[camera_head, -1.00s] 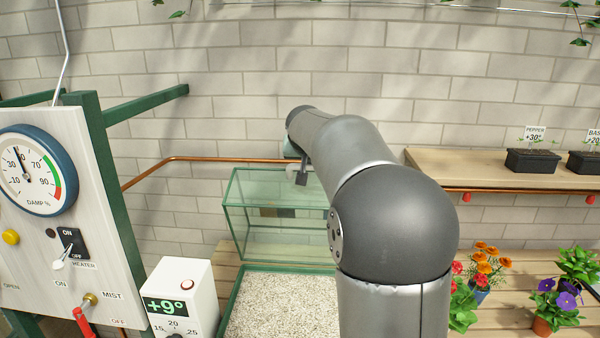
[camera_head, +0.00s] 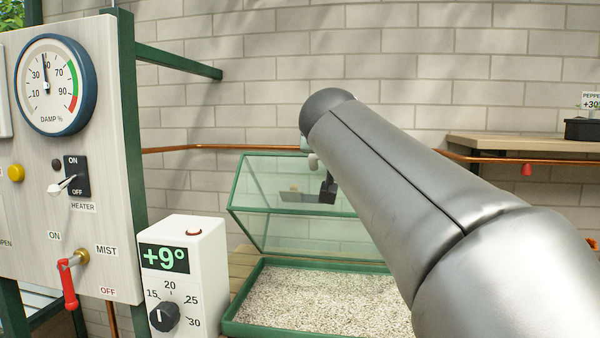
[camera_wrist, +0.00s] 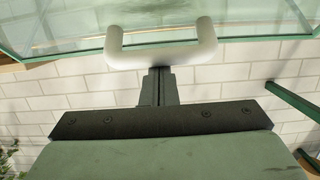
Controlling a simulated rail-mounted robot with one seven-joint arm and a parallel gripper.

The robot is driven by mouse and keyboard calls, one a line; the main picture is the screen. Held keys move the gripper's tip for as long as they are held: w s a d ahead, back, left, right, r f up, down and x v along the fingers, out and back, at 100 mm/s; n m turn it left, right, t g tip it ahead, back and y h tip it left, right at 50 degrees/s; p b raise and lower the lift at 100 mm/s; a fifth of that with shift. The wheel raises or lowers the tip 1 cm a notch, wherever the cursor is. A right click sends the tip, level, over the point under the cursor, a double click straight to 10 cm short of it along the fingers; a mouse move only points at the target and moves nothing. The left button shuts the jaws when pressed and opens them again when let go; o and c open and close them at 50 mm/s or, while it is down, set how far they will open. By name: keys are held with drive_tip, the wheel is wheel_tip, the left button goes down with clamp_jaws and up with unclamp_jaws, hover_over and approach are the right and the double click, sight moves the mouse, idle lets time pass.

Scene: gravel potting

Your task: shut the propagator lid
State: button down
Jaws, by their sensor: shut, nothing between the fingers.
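The propagator has a glass lid (camera_head: 262,205) with a green frame, standing raised and open above a green-rimmed tray (camera_head: 240,298) of pale gravel. In the wrist view, the lid's glass (camera_wrist: 60,22) fills the top, with a pale bar handle (camera_wrist: 205,42) on its edge. My gripper (camera_wrist: 159,74) is shut and empty, its fingertips close under the middle of the handle. Whether they touch it I cannot tell. In the head view, my gripper (camera_head: 328,190) is small and dark at the lid's upper part, and my arm covers the lid's right side.
A white thermostat box (camera_head: 185,275) reading +9° stands left of the tray. A control panel (camera_head: 105,190) with a damp gauge, heater switch and red-handled mist valve is farther left. A copper pipe (camera_head: 215,147) runs along the brick wall. A wooden shelf (camera_head: 500,143) is at right.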

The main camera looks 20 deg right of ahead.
drive_tip(key=s+f+b, duration=0.1)
drive_tip(key=b, duration=0.1)
drive_tip(key=s+a+f+t+b, duration=0.1)
drive_tip(key=b, duration=0.1)
drive_tip(key=shift+s+a+h, duration=0.25)
drive_tip(key=shift+a+h, duration=0.05)
drive_tip(key=shift+r, duration=0.1)
idle(0.4)
